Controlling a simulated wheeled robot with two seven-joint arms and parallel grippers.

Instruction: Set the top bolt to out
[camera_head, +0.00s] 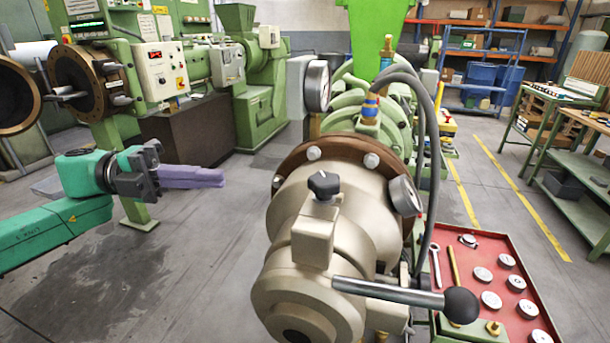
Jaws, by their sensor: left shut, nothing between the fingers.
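The beige machine head (345,225) fills the middle of the view, fixed to a brown round flange (343,142). Silver bolt heads sit on the flange, one at its top left (313,153) and one at its upper right (371,160). A black star knob (323,184) stands on a short stem on top of the beige block. I cannot tell how far out the knob or bolts sit. My left gripper (221,178) has purple fingers, shut and empty. It points right, left of the machine head and clear of it. My right gripper is not in view.
A lever with a black ball (461,305) sticks out to the right of the head. Gauges (317,86) and a grey hose (434,150) stand around the flange. A red tray (492,280) with round parts is at right. The floor between gripper and machine is free.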

